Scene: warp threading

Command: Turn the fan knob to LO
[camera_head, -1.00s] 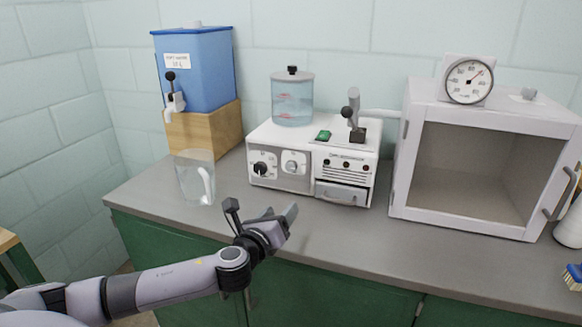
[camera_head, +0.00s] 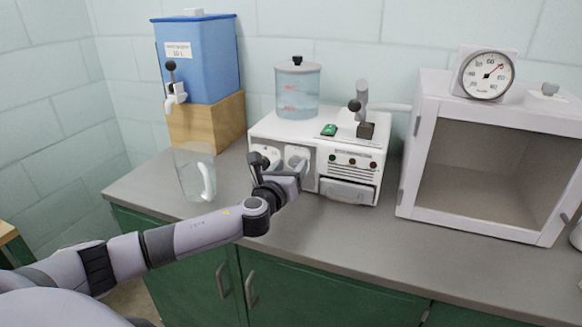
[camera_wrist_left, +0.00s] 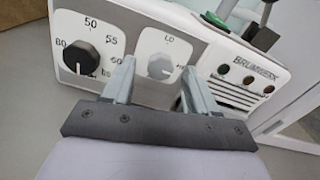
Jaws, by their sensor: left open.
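The fan knob (camera_wrist_left: 160,66) is a light grey round knob on a white plate. "LO" is printed above it in the left wrist view; the marking at its right is too small to read surely. My left gripper (camera_wrist_left: 158,84) is open, its fingers pointing at the panel, one on either side of the fan knob in that picture. I cannot tell whether they touch it. In the head view the left gripper (camera_head: 278,164) is in front of the white machine (camera_head: 262,127) and partly covers both knobs. My right gripper is not in view.
A black temperature knob (camera_wrist_left: 80,58) sits just left of the fan knob. A drawer (camera_head: 346,192) is at the machine's lower right, below a row of lights. A clear pitcher (camera_head: 188,175) stands left of my arm.

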